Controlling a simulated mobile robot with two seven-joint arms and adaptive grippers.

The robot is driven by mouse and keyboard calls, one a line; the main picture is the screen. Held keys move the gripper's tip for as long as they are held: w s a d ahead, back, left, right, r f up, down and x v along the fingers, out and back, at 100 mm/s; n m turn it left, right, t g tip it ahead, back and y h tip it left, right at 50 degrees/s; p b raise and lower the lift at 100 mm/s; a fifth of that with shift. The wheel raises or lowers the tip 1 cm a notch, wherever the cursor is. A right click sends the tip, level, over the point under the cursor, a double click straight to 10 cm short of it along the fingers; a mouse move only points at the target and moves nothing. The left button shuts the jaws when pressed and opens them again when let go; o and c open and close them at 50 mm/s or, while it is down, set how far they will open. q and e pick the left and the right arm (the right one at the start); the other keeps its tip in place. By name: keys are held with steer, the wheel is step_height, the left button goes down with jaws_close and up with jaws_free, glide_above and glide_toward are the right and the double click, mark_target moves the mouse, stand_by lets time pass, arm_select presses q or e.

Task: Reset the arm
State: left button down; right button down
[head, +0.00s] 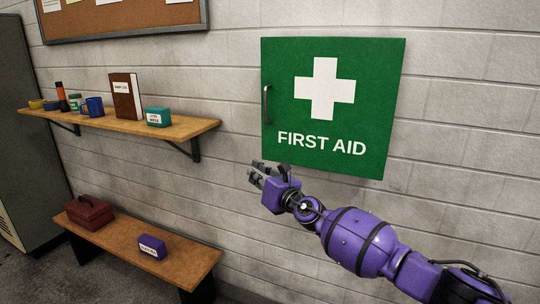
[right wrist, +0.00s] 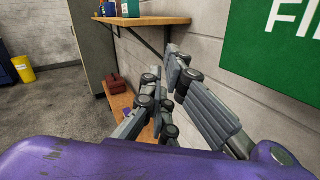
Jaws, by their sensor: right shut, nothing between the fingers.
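My right arm comes in from the lower right in the head view. Its right gripper (head: 257,174) is near the lower left corner of the green first aid cabinet (head: 290,90), and its fingers look free of the cabinet. The right gripper (right wrist: 165,82) also shows in the right wrist view, shut with nothing held. The first aid cabinet has a white cross and a dark handle (head: 266,103) on its left side, and its door looks closed. Part of the cabinet (right wrist: 270,45) shows at the upper right of the right wrist view. My left gripper is not in view.
A wooden shelf (head: 190,128) at the left holds a book (head: 126,97), a teal box (head: 158,117), mugs and bottles. A bench (head: 185,262) below holds a dark red toolbox (head: 89,214) and a purple box (head: 152,246). A yellow bin (right wrist: 24,68) stands on the floor.

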steer(key=s+d+f+m+h, duration=0.3)
steer(key=s+d+f+m, duration=0.2)
steer(key=s+f+m, duration=0.5)
steer(key=s+d+f+m+h, duration=0.2)
steer(key=s+d+f+m, duration=0.3)
steer(key=s+f+m, duration=0.6)
steer(key=s+d+f+m+h, duration=0.35)
steer(key=s+f+m, duration=0.35)
steer(key=m, duration=0.6)
steer(key=s+d+f+m+g+h, duration=0.1)
steer(key=s+d+f, duration=0.3)
steer(key=s, duration=0.5)
steer(key=s+d+f+m+g, duration=0.2)
steer(key=s+d+f+m, duration=0.1)
steer(key=s+f, duration=0.4)
steer(key=s+d+f+m+g+h, duration=0.1)
steer(key=s+d+f, duration=0.4)
steer(key=s, duration=0.6)
steer(key=shift+d+f+m+g+h, duration=0.2)
steer(key=shift+m+g+h, duration=0.15)
steer(key=shift+m+g, duration=0.4)
